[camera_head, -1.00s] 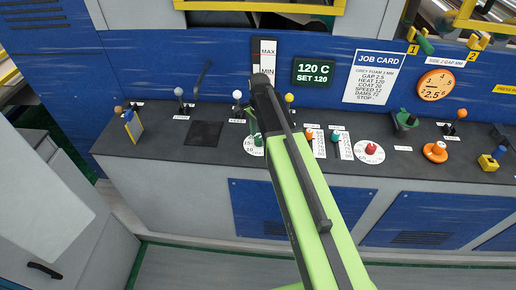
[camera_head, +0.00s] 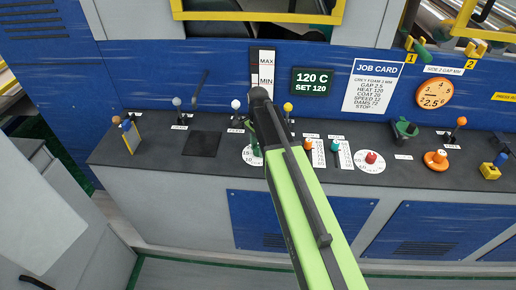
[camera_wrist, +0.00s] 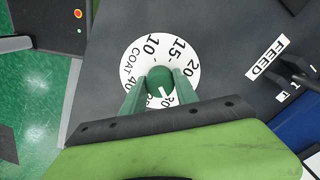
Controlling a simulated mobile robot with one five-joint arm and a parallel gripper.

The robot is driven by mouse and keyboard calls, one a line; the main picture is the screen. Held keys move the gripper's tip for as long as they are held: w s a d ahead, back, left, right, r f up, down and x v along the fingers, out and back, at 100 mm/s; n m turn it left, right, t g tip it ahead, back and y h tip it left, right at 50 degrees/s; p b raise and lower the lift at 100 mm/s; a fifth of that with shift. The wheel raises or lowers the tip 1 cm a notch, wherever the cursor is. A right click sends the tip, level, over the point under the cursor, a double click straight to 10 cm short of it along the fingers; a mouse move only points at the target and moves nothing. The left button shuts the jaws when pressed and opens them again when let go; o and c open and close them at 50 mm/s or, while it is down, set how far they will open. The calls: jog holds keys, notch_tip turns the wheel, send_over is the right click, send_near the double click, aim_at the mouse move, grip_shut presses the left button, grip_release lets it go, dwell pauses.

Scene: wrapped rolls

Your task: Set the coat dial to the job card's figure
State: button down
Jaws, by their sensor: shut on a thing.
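The coat dial is a white disc (camera_wrist: 135,62) with black figures and the word COAT, lying on the dark console top. Its green knob (camera_wrist: 158,79) is at the centre, and my gripper (camera_wrist: 160,84) is shut on it from both sides. A white mark on the knob points towards the camera side, near the 30, which is partly hidden by my gripper. The figure 20 is on the far right of the disc. In the head view the dial (camera_head: 248,158) is partly covered by my arm. The job card (camera_head: 372,86) on the blue panel reads COAT 20.
A FEED label (camera_wrist: 267,59) and dark lever parts lie right of the dial in the wrist view. A white-knobbed lever (camera_head: 236,106) stands close behind the dial. Orange and teal sliders and a red-knobbed dial (camera_head: 370,167) are right of my arm.

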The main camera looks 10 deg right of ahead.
jog(key=n, duration=0.3)
jog(key=shift+n, duration=0.4)
jog(key=n, duration=0.4)
jog(key=shift+n, duration=0.3)
jog(key=n, duration=0.3)
jog(key=shift+n, duration=2.2)
jog(key=c, duration=0.9)
grip_release()
jog(key=shift+c, duration=0.2)
